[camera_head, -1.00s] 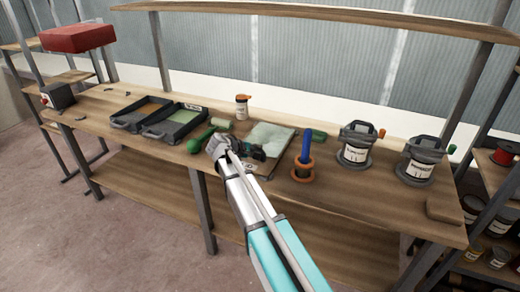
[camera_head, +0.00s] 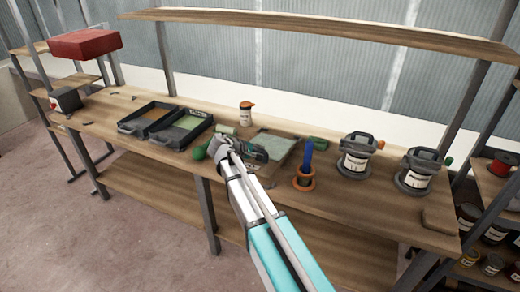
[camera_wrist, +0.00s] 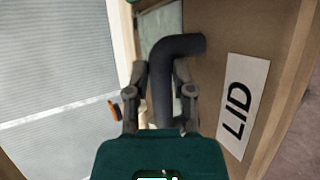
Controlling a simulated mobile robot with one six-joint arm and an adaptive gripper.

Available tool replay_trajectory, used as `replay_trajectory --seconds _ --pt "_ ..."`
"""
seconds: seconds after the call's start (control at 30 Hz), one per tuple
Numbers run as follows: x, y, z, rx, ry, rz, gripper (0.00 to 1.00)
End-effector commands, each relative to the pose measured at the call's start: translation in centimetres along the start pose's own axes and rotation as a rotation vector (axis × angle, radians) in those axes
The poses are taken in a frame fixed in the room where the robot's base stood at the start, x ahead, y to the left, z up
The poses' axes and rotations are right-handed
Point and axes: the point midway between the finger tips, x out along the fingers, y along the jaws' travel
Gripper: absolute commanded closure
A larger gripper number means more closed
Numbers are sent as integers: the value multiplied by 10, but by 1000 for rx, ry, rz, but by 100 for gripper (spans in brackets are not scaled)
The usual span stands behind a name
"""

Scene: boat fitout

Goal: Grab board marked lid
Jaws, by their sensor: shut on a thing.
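A white label reading "LID" (camera_wrist: 240,106) lies on a brown wooden surface to the right of my gripper (camera_wrist: 162,78) in the wrist view. I cannot tell whether that surface is a separate board or the bench top. My gripper is shut on a dark curved bar (camera_wrist: 178,46), which stands between the two fingers and bends right at its far end. What the bar joins is not clear. In the head view my gripper (camera_head: 262,155) is at the front of a pale grey-green panel (camera_head: 276,146) on the bench, and hides part of it.
Two dark trays (camera_head: 181,142) and a green object (camera_head: 199,154) are on the left. A bottle (camera_head: 246,114) stands behind. A blue handle in an orange ring (camera_head: 304,183) and two cans (camera_head: 356,155) stand right. The bench front (camera_head: 400,240) is mostly clear.

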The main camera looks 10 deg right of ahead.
Motion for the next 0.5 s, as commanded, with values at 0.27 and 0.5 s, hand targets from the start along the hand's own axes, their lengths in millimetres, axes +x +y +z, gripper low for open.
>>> replay_trajectory --seconds 0.27,0.5 --pt "-37 14 27 0 2 3 100" --pt "-74 5 59 -1 2 3 100"
